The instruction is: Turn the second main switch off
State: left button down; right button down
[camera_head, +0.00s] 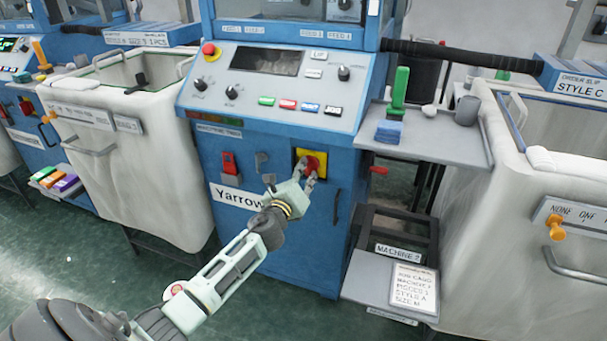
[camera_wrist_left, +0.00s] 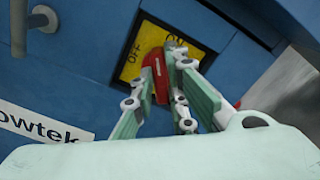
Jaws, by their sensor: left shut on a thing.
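The main switch is a red rotary handle (camera_head: 310,160) on a yellow plate (camera_head: 300,154), on the front of the blue machine in the middle. In the left wrist view, the yellow plate (camera_wrist_left: 197,48) carries the words OFF and ON in a dark frame. My left gripper (camera_head: 303,178) reaches up to the switch and is shut on the red handle, which shows between its fingers in the wrist view (camera_wrist_left: 160,88). The fingers partly cover the handle, and I cannot tell which label it points to. My right gripper is not in view.
Left of the switch are a grey hook (camera_head: 263,163), a red switch (camera_head: 229,163) and a Yarrow label (camera_head: 228,197). A dark vertical handle (camera_head: 336,206) is at its right. Above is a sloped control panel (camera_head: 290,85) with a red stop button (camera_head: 209,50). Fabric bins stand on both sides.

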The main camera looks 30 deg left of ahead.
pick_arm(q)
jog(key=n, duration=1.1)
jog(key=shift+a+f+p, duration=0.1)
jog(key=shift+a+p, duration=0.15)
jog(key=shift+p, duration=0.05)
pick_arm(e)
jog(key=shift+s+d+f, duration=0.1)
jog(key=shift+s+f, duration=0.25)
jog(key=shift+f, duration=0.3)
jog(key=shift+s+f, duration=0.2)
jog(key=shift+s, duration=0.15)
pick_arm(q)
jog(key=c, duration=1.7)
grip_release()
jog(key=shift+f, duration=0.1)
jog(key=shift+c, duration=0.2)
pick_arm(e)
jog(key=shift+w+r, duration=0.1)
